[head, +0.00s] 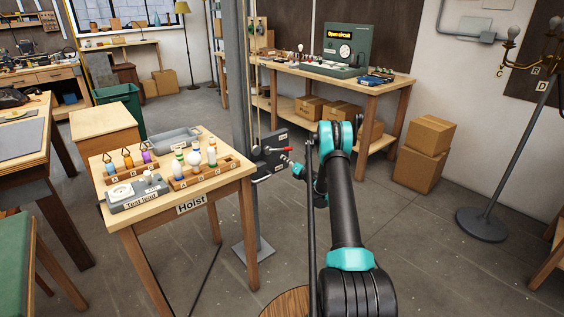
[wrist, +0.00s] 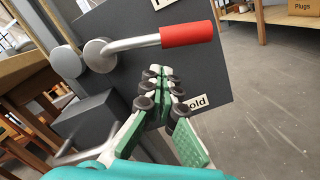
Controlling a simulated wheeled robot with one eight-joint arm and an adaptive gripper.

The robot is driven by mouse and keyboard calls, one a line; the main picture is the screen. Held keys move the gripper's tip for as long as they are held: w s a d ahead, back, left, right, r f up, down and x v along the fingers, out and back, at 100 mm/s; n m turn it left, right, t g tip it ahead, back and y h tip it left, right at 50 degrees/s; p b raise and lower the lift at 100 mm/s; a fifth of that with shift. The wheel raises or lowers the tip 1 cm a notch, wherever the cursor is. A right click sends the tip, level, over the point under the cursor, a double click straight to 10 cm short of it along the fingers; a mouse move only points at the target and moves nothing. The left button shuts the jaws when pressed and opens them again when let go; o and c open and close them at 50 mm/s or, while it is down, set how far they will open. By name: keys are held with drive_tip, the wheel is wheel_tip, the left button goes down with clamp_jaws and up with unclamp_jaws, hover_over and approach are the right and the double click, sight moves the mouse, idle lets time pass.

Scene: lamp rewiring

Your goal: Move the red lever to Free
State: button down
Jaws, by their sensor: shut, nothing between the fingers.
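The red lever (wrist: 187,34) has a red grip on a bent metal rod, which runs to a round hub on a dark plate (wrist: 213,80). In the wrist view the grip points right and slightly up. A label reading "old", its start hidden, is below it; another label is cut off at the top edge. In the head view the lever's red grip (head: 287,149) shows beside the hoist post. My gripper (wrist: 162,72) is shut and empty, its fingertips just below the lever in the wrist view. I cannot tell whether they touch it.
The Hoist table (head: 225,181) stands left of the post (head: 240,110), holding bulbs, coloured pieces and a test-lead box. A workbench (head: 340,78) with an "Open circuit" panel is behind. Cardboard boxes (head: 425,140) and a lamp stand (head: 482,225) are right. Floor between is clear.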

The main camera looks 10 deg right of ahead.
drive_tip(key=shift+w+d+r+n, duration=0.15)
drive_tip(key=shift+d+r+n, duration=0.1)
drive_tip(key=shift+r+n, duration=0.25)
drive_tip(key=shift+w+d+r+n, duration=0.1)
drive_tip(key=shift+d+r+n, duration=0.1)
drive_tip(key=shift+r+n, duration=0.3)
drive_tip(key=shift+r, duration=0.1)
drive_tip(key=shift+d, duration=0.1)
